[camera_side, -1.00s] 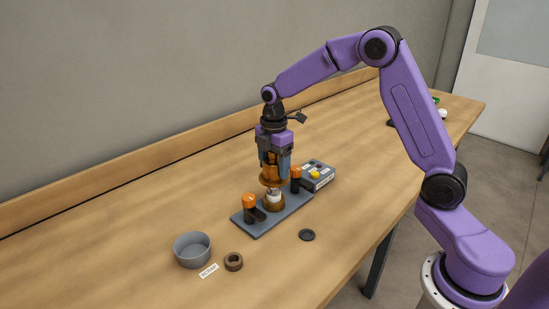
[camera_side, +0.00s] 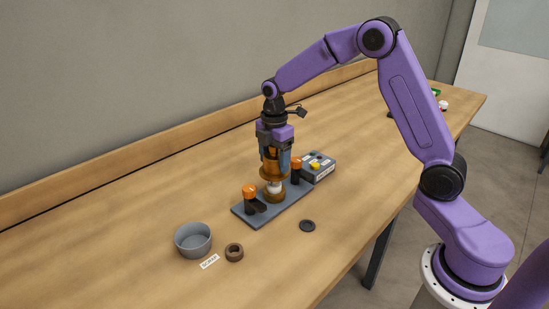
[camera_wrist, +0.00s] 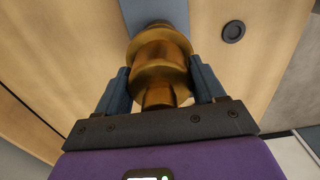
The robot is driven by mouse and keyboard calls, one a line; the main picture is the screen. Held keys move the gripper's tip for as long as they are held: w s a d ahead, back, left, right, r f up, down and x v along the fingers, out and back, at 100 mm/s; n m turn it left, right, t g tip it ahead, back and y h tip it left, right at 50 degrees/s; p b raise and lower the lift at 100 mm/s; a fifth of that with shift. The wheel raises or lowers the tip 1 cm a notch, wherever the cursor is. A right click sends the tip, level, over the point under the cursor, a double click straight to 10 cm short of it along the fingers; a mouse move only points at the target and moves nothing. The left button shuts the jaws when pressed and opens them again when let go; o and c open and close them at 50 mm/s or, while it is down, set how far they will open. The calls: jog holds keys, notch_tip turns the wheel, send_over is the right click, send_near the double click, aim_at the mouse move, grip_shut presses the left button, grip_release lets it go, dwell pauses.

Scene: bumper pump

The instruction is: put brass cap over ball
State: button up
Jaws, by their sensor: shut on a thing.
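My gripper (camera_side: 277,160) is shut on the brass cap (camera_side: 270,170) and holds it upright, flange down, just above the ball. In the wrist view the brass cap (camera_wrist: 161,66) sits between the two fingers of my gripper (camera_wrist: 163,80). The white ball (camera_side: 275,187) shows in the narrow gap below the cap, seated in a brass base (camera_side: 274,196) on the grey plate (camera_side: 257,219). In the wrist view the cap hides the ball.
Orange-topped clamps stand on both sides of the base, one at left (camera_side: 249,193) and one at right (camera_side: 296,165). A grey control box (camera_side: 318,167) stands behind right. A black disc (camera_side: 307,226), a grey bowl (camera_side: 193,241) and a brown ring (camera_side: 234,252) lie around the plate.

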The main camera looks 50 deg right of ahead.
aim_at(274, 174)
jog(key=shift+f, duration=2.75)
dwell(0.8)
jog(key=o, duration=1.4)
jog(key=shift+r, duration=0.1)
jog(key=shift+r, duration=3.4)
